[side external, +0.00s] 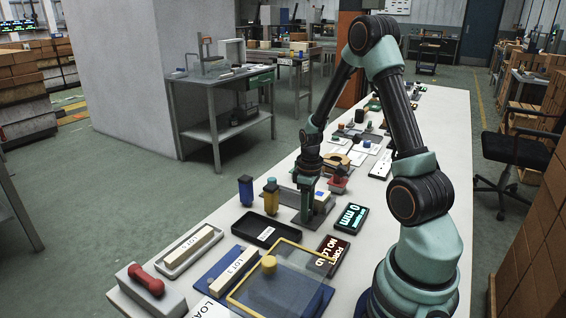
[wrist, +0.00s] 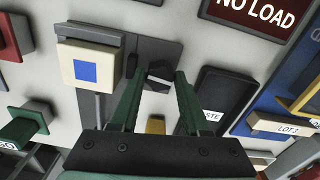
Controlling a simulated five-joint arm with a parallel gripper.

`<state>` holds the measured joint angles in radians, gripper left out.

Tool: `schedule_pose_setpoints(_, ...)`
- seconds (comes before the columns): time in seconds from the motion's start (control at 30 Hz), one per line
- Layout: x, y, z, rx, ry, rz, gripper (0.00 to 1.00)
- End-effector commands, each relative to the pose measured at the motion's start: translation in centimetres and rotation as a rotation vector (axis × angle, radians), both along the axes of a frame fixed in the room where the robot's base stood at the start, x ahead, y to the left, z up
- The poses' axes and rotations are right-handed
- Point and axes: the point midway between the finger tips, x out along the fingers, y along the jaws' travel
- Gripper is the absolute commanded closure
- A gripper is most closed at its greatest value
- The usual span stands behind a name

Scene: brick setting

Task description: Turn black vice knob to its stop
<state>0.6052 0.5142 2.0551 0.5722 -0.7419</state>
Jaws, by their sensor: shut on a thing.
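The grey vice (wrist: 150,50) lies under my gripper in the wrist view. The black vice knob (wrist: 158,73) shows as a dark piece between the tips of the green fingers of my gripper (wrist: 157,76). The fingers are shut on it, one on each side. A cream block with a blue square (wrist: 68,62) sits at the left side of the vice. In the side external view my gripper (side external: 307,212) points down at the vice, and its fingers and arm hide the knob. How far the knob is turned cannot be told.
A display reading 0 mm (side external: 349,218) and one reading FORCE NO LOAD (side external: 333,249) stand close to the vice. A black tray (side external: 240,236) and blue and yellow upright pieces (side external: 246,190) are at its left. A clear yellow-framed cover (side external: 242,285) lies in front.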

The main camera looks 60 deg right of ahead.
Motion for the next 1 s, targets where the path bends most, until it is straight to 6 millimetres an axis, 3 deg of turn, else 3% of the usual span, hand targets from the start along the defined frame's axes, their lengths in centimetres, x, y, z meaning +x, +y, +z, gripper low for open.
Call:
schedule_pose_setpoints(0.7, 0.02, -0.02, 0.07, 0.000, 0.000, 0.074, 1.00)
schedule_pose_setpoints(0.73, 0.01, -0.02, 0.07, 0.000, 0.000, 0.074, 0.47)
schedule_pose_setpoints(0.8, 0.01, -0.02, 0.06, 0.000, 0.000, 0.074, 0.24)
schedule_pose_setpoints(1.0, 0.07, -0.12, 0.05, -0.002, -0.002, 0.072, 0.24)
